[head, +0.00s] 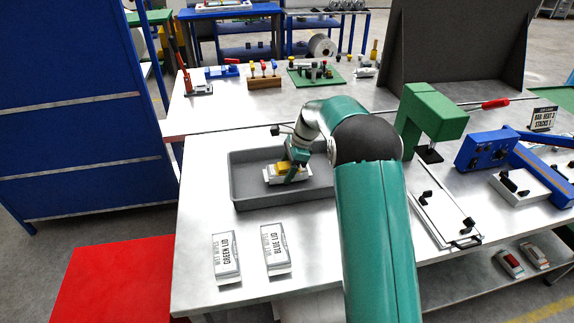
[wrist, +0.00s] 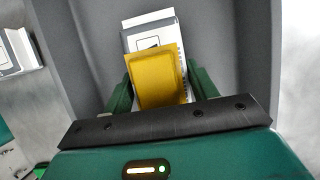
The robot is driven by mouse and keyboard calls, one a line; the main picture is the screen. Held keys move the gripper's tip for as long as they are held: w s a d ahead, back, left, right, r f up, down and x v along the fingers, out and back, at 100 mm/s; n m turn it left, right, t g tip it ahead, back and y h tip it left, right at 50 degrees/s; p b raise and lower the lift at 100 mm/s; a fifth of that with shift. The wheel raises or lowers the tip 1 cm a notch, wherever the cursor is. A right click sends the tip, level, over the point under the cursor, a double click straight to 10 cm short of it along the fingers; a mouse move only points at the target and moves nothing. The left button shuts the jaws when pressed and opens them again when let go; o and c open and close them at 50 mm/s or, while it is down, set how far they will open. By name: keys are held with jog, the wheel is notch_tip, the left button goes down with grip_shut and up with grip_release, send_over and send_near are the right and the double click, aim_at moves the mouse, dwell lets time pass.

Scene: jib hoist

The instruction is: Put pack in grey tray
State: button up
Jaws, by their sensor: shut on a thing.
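The pack (head: 272,177) is a white packet with a yellow lid. It is over the inside of the grey tray (head: 243,196), within its walls. My gripper (head: 290,172) is shut on the pack from above. In the wrist view my gripper (wrist: 160,88) has its green fingers on both sides of the yellow lid, and the white part of the pack (wrist: 152,27) sticks out beyond it. The grey tray (wrist: 252,50) fills the background there. I cannot tell whether the pack touches the tray floor.
Tools line the back of the table.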

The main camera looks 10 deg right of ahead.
jog(key=shift+f, duration=0.45)
dwell(0.6)
jog(key=o, duration=1.2)
jog(key=shift+c, duration=0.2)
jog(key=v, duration=1.3)
jog(key=s+a+r+n+t+h, duration=0.15)
jog(key=s+r+n, duration=0.25)
jog(key=s+r, duration=0.5)
jog(key=s+a+r+n+t+h, duration=0.15)
jog(key=s+n, duration=0.35)
jog(key=s, duration=0.5)
jog(key=s+a+r+n+t+h, duration=0.1)
jog(key=s+a+r+n, duration=0.2)
jog(key=s, duration=0.7)
jog(key=s+f+n+t, duration=0.1)
jog(key=s+f+n, duration=0.3)
jog(key=s, duration=0.6)
jog(key=shift+s+d+f+n+t+h, duration=0.15)
jog(key=shift+d+f+n+t+h, duration=0.25)
jog(key=shift+n, duration=0.6)
